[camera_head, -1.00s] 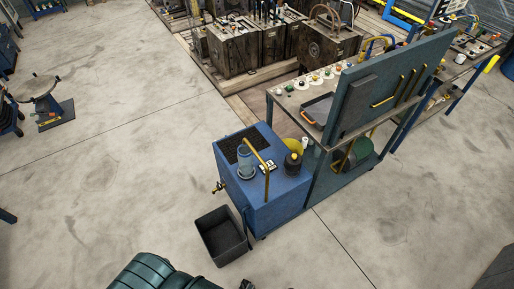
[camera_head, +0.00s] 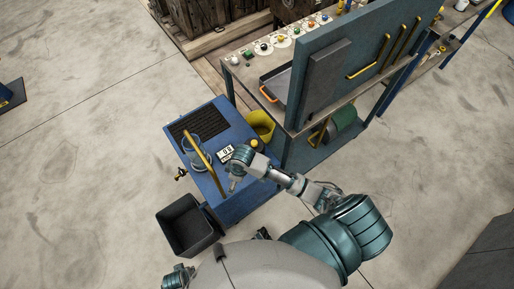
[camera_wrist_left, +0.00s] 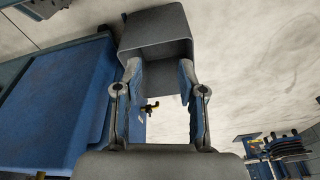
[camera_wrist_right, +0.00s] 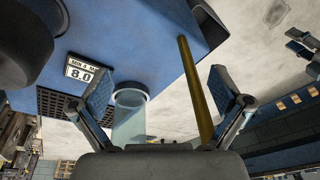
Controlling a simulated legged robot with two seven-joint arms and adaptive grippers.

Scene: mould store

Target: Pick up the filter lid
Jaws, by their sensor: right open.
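I cannot single out the filter lid for certain. A dark round body (camera_wrist_right: 25,35) fills that view's upper left corner. My right gripper (camera_wrist_right: 160,85) is open and empty over the cabinet, with the cylinder and a slanting yellow bar (camera_wrist_right: 195,90) seen between its fingers. My left gripper (camera_wrist_left: 158,75) is open and empty near the cabinet's side, with the black bin (camera_wrist_left: 157,28) beyond it.
The yellow bar (camera_head: 206,163) rises over the cabinet beside the cylinder. A numbered display (camera_head: 226,153) and a dark grille (camera_head: 199,124) are on its top. A yellow bucket (camera_head: 262,124) and a workbench (camera_head: 247,78) stand behind. The black bin (camera_head: 186,226) is on the floor in front.

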